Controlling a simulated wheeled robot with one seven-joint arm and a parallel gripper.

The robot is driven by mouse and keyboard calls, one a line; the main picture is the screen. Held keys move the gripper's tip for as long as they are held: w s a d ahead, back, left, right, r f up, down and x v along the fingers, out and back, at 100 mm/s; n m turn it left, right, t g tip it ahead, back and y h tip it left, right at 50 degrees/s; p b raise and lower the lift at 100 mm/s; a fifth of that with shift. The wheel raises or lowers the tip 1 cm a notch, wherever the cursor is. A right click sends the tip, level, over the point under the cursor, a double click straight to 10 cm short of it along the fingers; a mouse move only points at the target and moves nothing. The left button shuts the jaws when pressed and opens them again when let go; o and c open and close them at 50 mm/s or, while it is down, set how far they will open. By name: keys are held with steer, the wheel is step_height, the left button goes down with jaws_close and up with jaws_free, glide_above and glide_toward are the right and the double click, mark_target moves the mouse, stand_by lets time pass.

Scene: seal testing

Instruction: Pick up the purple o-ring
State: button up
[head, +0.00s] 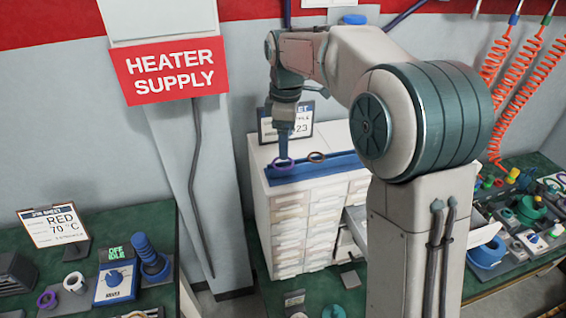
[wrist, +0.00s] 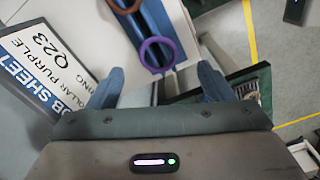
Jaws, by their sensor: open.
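The purple o-ring (wrist: 145,56) lies on a blue rail (wrist: 160,20) in the wrist view, ahead of and between my open fingers. In the head view the purple o-ring (head: 275,167) is at the left end of the blue rail (head: 345,166) on top of a white drawer cabinet. My gripper (head: 284,152) points down just above it; its fingers partly cover the far side of the ring. In the wrist view my gripper (wrist: 160,84) is open and empty, one blue finger on each side. Whether the fingers reach the ring's height is hard to tell.
A brown ring (head: 316,157) lies on the same rail, right of the purple one. A job sheet (wrist: 45,65) stands close to my left finger. Another purple ring (head: 47,300) is on the left bench. An open drawer (head: 355,222) juts from the cabinet.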

steer(key=f, duration=0.2)
steer(key=f+p, duration=0.1)
steer(key=f, duration=0.1)
steer(key=shift+w+a+f, duration=0.15)
steer(key=shift+w+f, duration=0.05)
steer(key=shift+f, duration=0.7)
steer(key=shift+f, duration=0.25)
steer(key=c, duration=1)
